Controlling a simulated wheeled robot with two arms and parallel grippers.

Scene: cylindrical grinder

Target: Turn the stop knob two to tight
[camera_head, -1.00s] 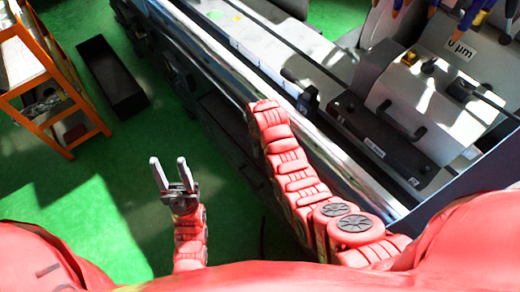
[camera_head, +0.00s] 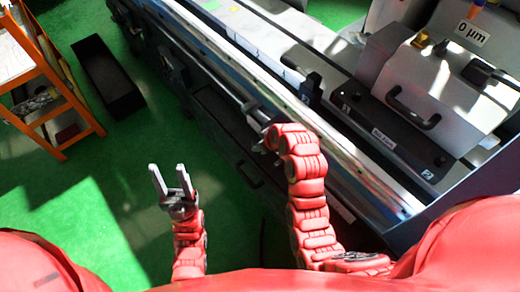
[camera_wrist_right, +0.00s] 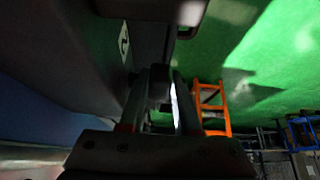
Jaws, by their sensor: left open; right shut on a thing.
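In the right wrist view a dark knob (camera_wrist_right: 158,84) sits between the fingers of my right gripper (camera_wrist_right: 160,95), which is shut on it. A white label (camera_wrist_right: 124,42) marked 2 is on the dark machine surface beside it. The knob's turn position cannot be told. In the head view my right arm reaches to the machine's front, and the knob cannot be made out there. My left gripper (camera_head: 171,180) is open and empty, with its fingers apart over the green floor.
The grinder's long rail (camera_head: 300,110) crosses the head view diagonally. A dark panel (camera_head: 395,150) with a handle lies to the right. A black bin (camera_head: 108,78) and an orange shelf (camera_head: 62,100) stand at the left. Green floor is free around my left gripper.

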